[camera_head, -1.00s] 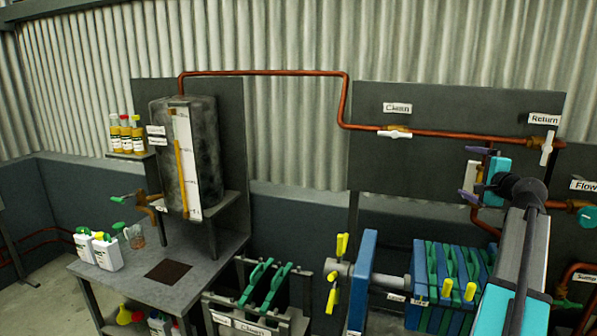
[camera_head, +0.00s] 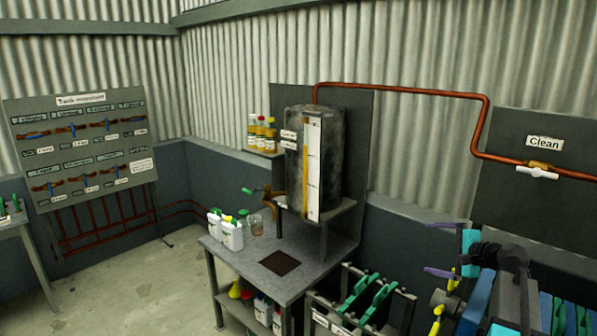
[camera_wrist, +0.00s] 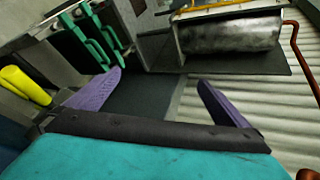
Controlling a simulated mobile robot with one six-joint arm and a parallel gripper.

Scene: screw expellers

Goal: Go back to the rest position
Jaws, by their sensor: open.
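My gripper (camera_head: 444,249) is at the right of the head view, in front of the grey back wall and right of the tank (camera_head: 325,160). Its two purple fingers are apart with nothing between them. In the wrist view, the gripper (camera_wrist: 160,82) also shows spread fingers with empty space between them. The arm behind it is partly cut off by the lower right of the head view.
A table (camera_head: 240,265) with white bottles (camera_head: 232,235) stands left of the gripper. Green-handled plates (camera_head: 375,300) in a rack are below it. A copper pipe (camera_head: 400,90) runs above. A valve panel (camera_head: 85,145) stands far left. Floor (camera_head: 150,290) between is clear.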

